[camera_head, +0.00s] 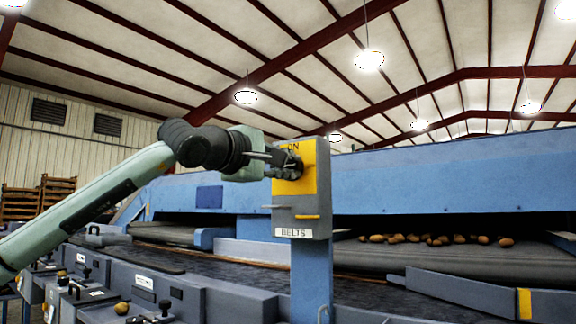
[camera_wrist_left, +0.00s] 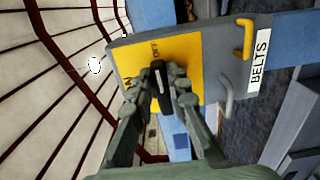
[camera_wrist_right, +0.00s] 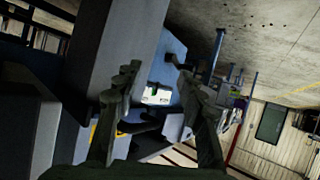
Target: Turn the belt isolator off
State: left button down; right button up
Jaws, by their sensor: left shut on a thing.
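The belt isolator box (camera_head: 308,222) is grey with a yellow plate (camera_head: 309,176) and a white BELTS label; it stands on a blue post. My left gripper (camera_head: 290,166) is at the plate and hides most of the knob in the head view. In the left wrist view, the black isolator handle (camera_wrist_left: 161,88) sits between the fingertips, which are shut on it. The handle's long side points toward the OFF mark (camera_wrist_left: 155,48); the ON mark (camera_wrist_left: 130,83) is to its left, partly covered. My right gripper (camera_wrist_right: 158,78) is open and empty.
Two small hasps, one yellow (camera_wrist_left: 245,38) and one grey (camera_wrist_left: 227,95), stick out of the box below the plate. The blue grader (camera_head: 420,180) stands behind, with potatoes (camera_head: 440,240) on its belt. Grey machine parts are close to my right gripper.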

dwell(0.6)
pick_arm(q)
jog(key=c, duration=1.5)
grip_release()
jog(key=v, duration=1.2)
